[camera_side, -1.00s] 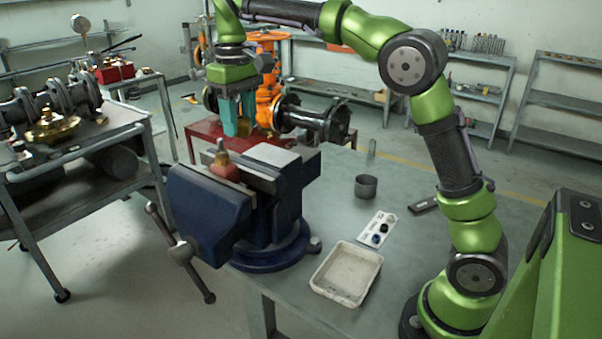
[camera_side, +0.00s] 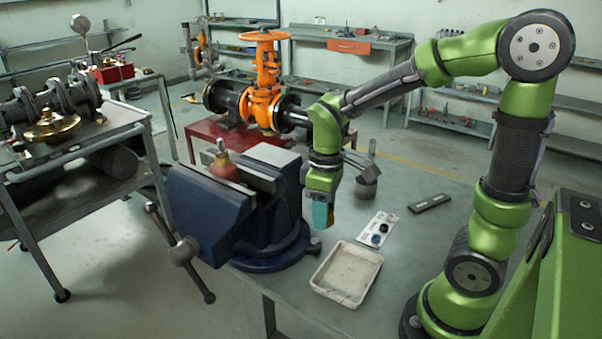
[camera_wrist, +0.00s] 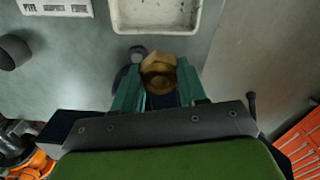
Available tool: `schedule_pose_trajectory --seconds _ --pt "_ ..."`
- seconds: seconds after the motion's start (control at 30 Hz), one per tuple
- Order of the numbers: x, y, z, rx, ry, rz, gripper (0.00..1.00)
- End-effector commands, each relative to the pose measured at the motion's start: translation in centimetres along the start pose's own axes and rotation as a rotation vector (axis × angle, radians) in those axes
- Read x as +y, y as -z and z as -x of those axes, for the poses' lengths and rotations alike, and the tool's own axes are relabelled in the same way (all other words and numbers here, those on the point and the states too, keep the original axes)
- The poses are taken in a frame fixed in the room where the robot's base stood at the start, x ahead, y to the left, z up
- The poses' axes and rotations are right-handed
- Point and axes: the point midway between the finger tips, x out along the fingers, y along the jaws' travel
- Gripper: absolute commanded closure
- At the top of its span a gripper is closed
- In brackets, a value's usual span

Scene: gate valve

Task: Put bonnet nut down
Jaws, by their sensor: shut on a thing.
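The bonnet nut (camera_wrist: 158,72) is a brass hex piece with a round bore. It sits between the teal fingers of my gripper (camera_wrist: 158,88) in the wrist view. In the side view my gripper (camera_side: 321,214) hangs above the bench, just right of the vise and behind the white tray. The nut is hard to make out there. My gripper is shut on the nut and holds it off the bench surface. The white tray (camera_side: 321,284) lies empty on the bench, and its rim (camera_wrist: 196,25) shows ahead of the nut in the wrist view.
The blue vise (camera_side: 213,208) holds a reddish part with a brass stem (camera_side: 223,165). A white labelled card (camera_side: 376,231), a dark cup (camera_side: 366,187) and a dark bar (camera_side: 429,203) lie on the bench. The orange gate valve (camera_side: 264,85) stands behind.

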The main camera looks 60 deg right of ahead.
Motion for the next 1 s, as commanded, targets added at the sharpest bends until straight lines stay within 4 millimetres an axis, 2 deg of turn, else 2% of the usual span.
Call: schedule_pose_trajectory --seconds 0.03,0.1,0.3,0.5,0.9,1.0 --pt "-0.9 -1.1 -1.3 -0.004 0.002 0.035 0.92" --pt "-1.8 -2.3 -2.8 -0.003 0.001 0.072 0.92" --pt "-3.2 -4.4 -5.1 -0.001 0.0 0.122 0.92" --pt "-3.4 -4.8 -8.4 -0.007 0.001 0.129 0.92" --pt "-3.3 -4.7 -12.9 -0.005 0.001 0.128 0.92" --pt "-3.3 -4.7 -13.3 -0.002 0.0 0.128 0.92"
